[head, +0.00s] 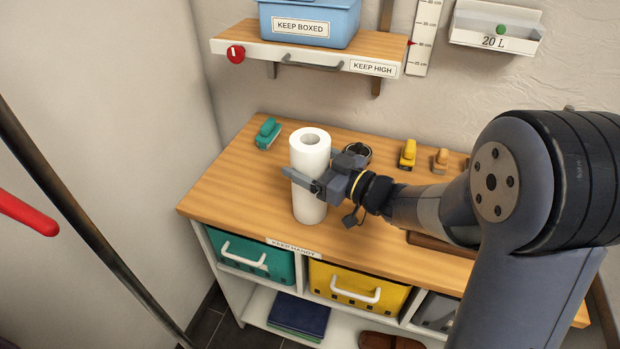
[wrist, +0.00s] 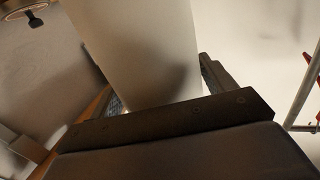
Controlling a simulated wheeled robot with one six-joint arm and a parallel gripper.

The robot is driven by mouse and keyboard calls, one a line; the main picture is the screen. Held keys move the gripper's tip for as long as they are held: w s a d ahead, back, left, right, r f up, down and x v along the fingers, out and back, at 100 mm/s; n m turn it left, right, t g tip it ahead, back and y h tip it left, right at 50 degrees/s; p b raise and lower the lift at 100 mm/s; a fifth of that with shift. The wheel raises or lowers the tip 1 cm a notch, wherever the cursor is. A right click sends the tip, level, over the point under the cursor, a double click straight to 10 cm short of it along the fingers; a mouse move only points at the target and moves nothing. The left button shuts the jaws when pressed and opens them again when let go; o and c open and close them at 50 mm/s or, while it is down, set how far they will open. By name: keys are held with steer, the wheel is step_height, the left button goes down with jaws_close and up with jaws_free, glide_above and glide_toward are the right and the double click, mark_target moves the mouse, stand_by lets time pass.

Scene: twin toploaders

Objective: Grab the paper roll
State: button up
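The white paper roll (head: 309,160) stands upright on the wooden counter, towards its left half. My gripper (head: 311,168) reaches in from the right with its fingers around the roll, one across its front and one behind it. In the wrist view the roll (wrist: 145,50) fills the space between my two fingers (wrist: 165,88), with its sides close to both. Whether both fingers press on it cannot be told. The roll's bottom still appears to rest on the counter.
A teal clip-like item (head: 267,133) stands left of the roll; a yellow one (head: 407,153) and an orange one (head: 440,160) stand right. The wall shelf (head: 240,48) with a blue box (head: 310,20) hangs above. Teal (head: 240,255) and yellow (head: 345,290) bins sit below.

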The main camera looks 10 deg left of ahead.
steer(key=c, duration=0.8)
steer(key=shift+o, duration=0.2)
steer(key=shift+r, duration=0.1)
